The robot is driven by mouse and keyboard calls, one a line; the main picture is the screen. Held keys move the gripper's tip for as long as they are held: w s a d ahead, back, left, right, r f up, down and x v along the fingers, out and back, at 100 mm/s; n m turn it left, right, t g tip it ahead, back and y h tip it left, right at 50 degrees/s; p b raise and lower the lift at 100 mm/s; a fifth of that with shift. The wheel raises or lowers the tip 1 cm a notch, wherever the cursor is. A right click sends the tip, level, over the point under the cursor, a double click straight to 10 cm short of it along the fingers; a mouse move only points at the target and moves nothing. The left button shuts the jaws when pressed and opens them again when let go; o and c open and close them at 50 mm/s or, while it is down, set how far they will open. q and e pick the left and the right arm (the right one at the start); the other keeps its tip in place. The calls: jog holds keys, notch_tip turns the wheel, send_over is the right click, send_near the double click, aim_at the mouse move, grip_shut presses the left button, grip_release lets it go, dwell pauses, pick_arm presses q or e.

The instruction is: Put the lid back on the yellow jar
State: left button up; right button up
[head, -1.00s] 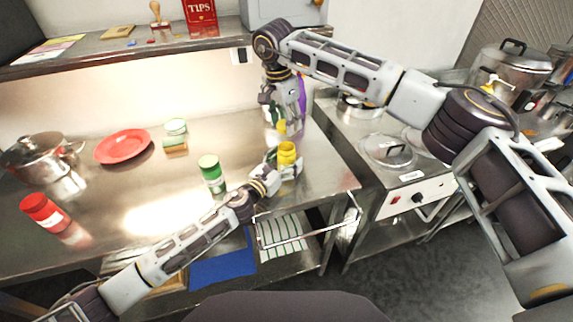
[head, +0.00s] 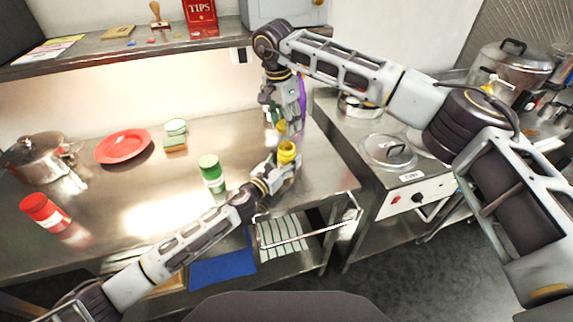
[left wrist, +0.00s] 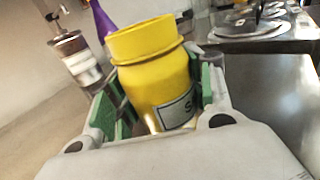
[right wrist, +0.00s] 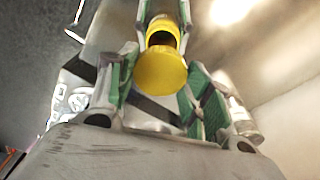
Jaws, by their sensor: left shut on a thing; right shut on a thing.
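The yellow jar (left wrist: 158,75) stands upright between the green-padded fingers of my left gripper (left wrist: 155,92), which is shut on it. In the head view the jar (head: 286,152) is at the right end of the steel table. My right gripper (right wrist: 158,95) is shut on the yellow lid (right wrist: 161,70), which it holds by the edge. In the head view the lid (head: 281,126) is just above and slightly behind the jar, apart from it. The jar's body (right wrist: 164,28) shows beyond the lid in the right wrist view.
A red jar (head: 45,212), a red plate (head: 123,146) and a steel pot (head: 38,158) are farther left. A purple bottle and a dispenser (left wrist: 75,60) stand behind the yellow jar. A stove (head: 410,190) is to the right.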

send_over(286, 160)
jog(key=w, duration=0.3)
jog(key=shift+s+f, duration=0.1)
jog(key=shift+f, duration=2.35)
jog(key=shift+f, duration=0.15)
jog(key=shift+f, duration=0.75)
jog(key=shift+f, duration=0.55)
